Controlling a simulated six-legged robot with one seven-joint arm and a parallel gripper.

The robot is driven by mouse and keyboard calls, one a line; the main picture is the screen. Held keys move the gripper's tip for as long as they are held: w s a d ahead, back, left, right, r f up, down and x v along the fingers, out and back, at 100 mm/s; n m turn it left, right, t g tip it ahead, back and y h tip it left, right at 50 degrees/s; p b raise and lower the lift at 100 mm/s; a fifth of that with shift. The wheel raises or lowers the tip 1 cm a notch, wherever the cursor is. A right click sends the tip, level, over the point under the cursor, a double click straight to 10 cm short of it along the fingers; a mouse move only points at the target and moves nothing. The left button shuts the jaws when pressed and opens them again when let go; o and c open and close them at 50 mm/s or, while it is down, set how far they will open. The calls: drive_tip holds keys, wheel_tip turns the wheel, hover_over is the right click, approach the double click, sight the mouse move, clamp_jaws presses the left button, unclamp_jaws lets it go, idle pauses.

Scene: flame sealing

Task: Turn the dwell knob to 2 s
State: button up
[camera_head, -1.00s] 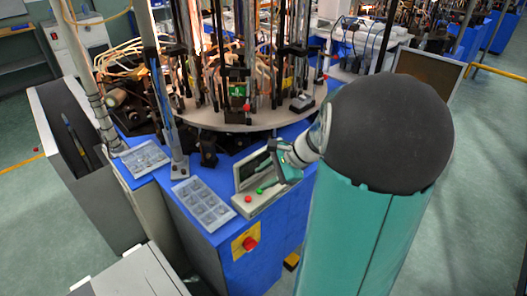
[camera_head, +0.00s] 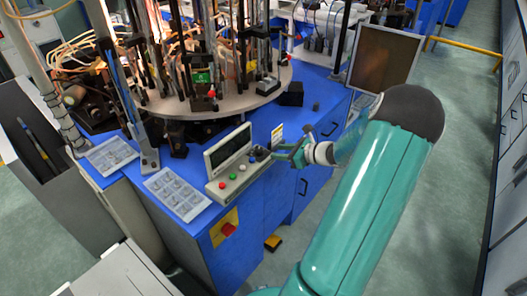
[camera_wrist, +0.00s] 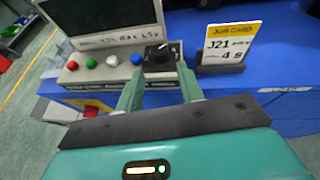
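The black dwell knob (camera_wrist: 160,55) sits at the right end of the control panel (camera_wrist: 100,80) in the wrist view, with a light pointer mark on it. It is a small dark spot in the head view (camera_head: 262,153). My gripper (camera_wrist: 159,71) is open, its two green fingers apart, pointing at the knob, which shows between and just beyond the fingertips. I cannot tell whether they touch it. In the head view my gripper (camera_head: 284,151) is beside the panel's right end. The strip under the screen (camera_wrist: 105,14) carries small text, hard to read.
Red, green, white and blue buttons (camera_wrist: 137,59) sit left of the knob. A yellow-topped job card (camera_wrist: 230,45) reading "J21" and "4 s" stands close right. The turntable machine (camera_head: 220,105) rises behind the panel. A tray (camera_head: 178,192) lies at left on the blue bench.

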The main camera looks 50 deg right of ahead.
sight(262, 151)
drive_tip(key=x, duration=0.8)
drive_tip(key=c, duration=0.7)
drive_tip(key=shift+n+y, duration=0.3)
drive_tip(key=shift+y, duration=0.1)
drive_tip(key=n+g+y, duration=0.2)
drive_tip(key=n+y, duration=0.1)
drive_tip(key=shift+w+d, duration=0.1)
drive_tip(key=shift+d, duration=0.2)
drive_tip(key=shift+w+d+n+g+y, duration=0.1)
drive_tip(key=shift+d+n+g+y, duration=0.1)
drive_tip(key=shift+n+g+y, duration=1.35)
drive_tip(key=shift+n+y, duration=0.25)
drive_tip(key=shift+n, duration=0.2)
